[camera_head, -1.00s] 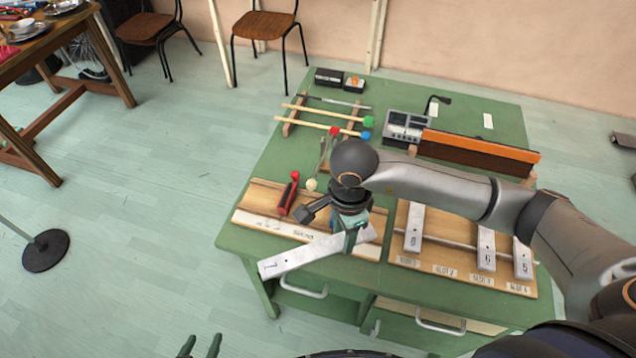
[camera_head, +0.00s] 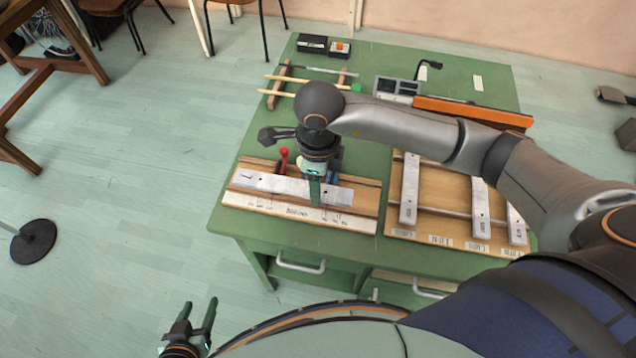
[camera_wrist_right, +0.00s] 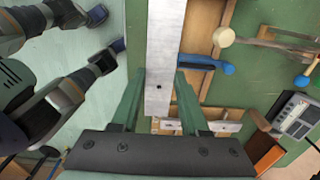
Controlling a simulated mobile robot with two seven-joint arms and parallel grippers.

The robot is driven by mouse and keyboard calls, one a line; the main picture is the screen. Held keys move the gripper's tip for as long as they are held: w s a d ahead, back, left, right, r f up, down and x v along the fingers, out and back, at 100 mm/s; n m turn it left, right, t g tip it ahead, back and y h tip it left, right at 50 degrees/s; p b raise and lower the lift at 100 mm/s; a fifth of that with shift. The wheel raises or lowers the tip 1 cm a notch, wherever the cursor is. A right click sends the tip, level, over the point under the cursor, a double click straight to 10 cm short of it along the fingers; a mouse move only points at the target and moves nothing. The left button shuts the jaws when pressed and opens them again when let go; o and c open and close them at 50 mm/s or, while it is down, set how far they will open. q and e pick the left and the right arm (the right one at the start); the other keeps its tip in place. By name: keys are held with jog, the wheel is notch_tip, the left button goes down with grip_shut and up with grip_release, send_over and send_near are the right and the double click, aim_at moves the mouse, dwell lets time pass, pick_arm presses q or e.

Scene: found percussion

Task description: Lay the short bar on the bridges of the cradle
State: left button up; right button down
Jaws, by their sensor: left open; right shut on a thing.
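My right gripper (camera_head: 318,190) is shut on a pale grey metal bar (camera_head: 268,183), holding it near its right end. The bar lies over the wooden cradle (camera_head: 298,212) at the left front of the green table, roughly along its length. I cannot tell whether the bar touches the bridges, which are mostly hidden under it. In the right wrist view the bar (camera_wrist_right: 164,45) runs between both fingers of the right gripper (camera_wrist_right: 160,85), with cradle wood (camera_wrist_right: 201,32) beside it. My left gripper (camera_head: 196,318) is open and empty, low in front of the table.
A board (camera_head: 450,226) with several grey bars stands right of the cradle. A red-handled tool (camera_head: 282,160) lies behind the bar. Mallets (camera_head: 300,82) rest on a rack at the back. A grey device (camera_head: 397,87) and an orange-topped box (camera_head: 473,110) stand farther right.

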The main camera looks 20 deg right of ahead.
notch_tip(320, 180, down, 6)
jog(key=b, duration=0.5)
jog(key=shift+f, duration=0.2)
jog(key=shift+w+d+r+b, duration=0.15)
jog(key=shift+w+d+b, duration=0.2)
jog(key=shift+w, duration=0.25)
jog(key=shift+w+d+r+b, duration=0.15)
jog(key=shift+w+d+b, duration=0.1)
jog(key=shift+w+d, duration=0.25)
jog(key=shift+w+d+b, duration=0.55)
jog(key=shift+w+d, duration=0.05)
jog(key=shift+w, duration=0.4)
jog(key=shift+w+d+b, duration=0.5)
jog(key=shift+w+d, duration=0.1)
jog(key=shift+w, duration=0.35)
jog(key=shift+w+d+f, duration=0.1)
jog(key=shift+f+b, duration=0.15)
jog(key=shift+b, duration=0.2)
jog(key=shift+f, duration=0.2)
